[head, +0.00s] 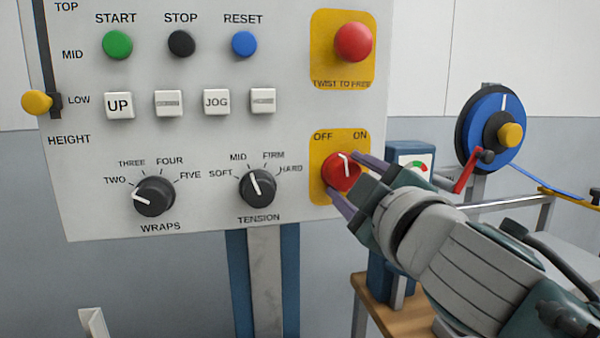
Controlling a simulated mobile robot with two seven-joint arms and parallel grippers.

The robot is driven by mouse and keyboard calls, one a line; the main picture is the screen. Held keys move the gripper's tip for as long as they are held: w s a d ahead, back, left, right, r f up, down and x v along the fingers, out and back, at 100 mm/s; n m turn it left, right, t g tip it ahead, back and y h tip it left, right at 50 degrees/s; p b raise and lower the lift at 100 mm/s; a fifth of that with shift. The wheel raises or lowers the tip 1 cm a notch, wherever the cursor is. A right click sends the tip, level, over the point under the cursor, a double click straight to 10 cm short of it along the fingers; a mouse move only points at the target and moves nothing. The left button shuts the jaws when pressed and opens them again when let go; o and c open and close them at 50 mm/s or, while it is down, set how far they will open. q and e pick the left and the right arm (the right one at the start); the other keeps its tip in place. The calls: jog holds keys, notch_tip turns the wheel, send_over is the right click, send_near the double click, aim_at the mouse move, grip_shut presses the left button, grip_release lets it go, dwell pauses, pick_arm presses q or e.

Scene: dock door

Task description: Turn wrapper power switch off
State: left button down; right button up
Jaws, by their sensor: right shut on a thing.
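The wrapper power switch (340,172) is a red rotary knob on a yellow plate (322,140) at the lower right of the control panel. OFF is printed at the plate's upper left and ON at its upper right. The knob's white pointer mark tilts slightly left of straight up, between the two labels. My right gripper (352,180) comes in from the lower right, with its purple fingers on either side of the knob, shut on it. Part of the knob's right side is hidden by the gripper. My left gripper is not in view.
The grey panel (215,215) also carries the WRAPS knob (154,198), the TENSION knob (258,187), several push buttons and a red twist-to-free stop button (353,42) above the switch.

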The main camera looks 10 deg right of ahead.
jog(key=n, duration=0.3)
jog(key=shift+r+n+p, duration=0.1)
jog(key=shift+n+p, duration=0.6)
jog(key=shift+n, duration=1.4)
jog(key=o, duration=1.4)
jog(key=s, duration=1)
jog(key=shift+d, duration=0.2)
